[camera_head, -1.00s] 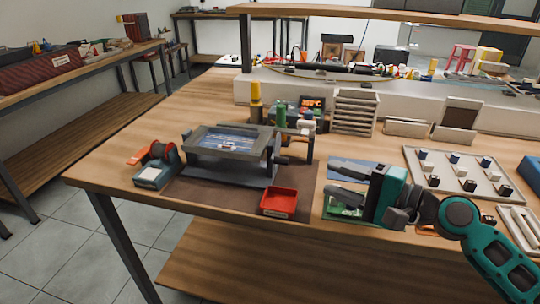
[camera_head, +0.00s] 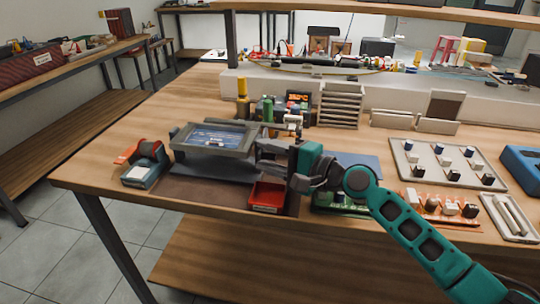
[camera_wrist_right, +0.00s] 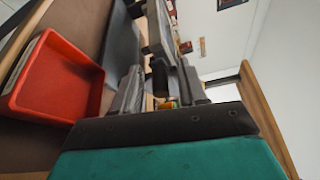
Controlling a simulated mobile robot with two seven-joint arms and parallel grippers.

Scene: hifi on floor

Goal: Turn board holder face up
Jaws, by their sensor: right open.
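The board holder (camera_head: 182,153) is a grey frame with a blue board (camera_head: 215,137) in it, on a dark stand at the left of the bench. My right gripper (camera_head: 262,156) is at the right side of the holder, with its fingers pointing left toward it. In the right wrist view the two grey fingers (camera_wrist_right: 158,92) are apart, with a dark knob (camera_wrist_right: 159,74) of the holder showing between them. I cannot tell whether they touch it. My left gripper is not in view.
A red tray (camera_head: 267,196) lies just in front of my right gripper; it also shows in the right wrist view (camera_wrist_right: 62,80). A tape dispenser (camera_head: 146,165) stands left of the holder. A parts tray (camera_head: 400,172) is at right. Bottles (camera_head: 267,109) stand behind.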

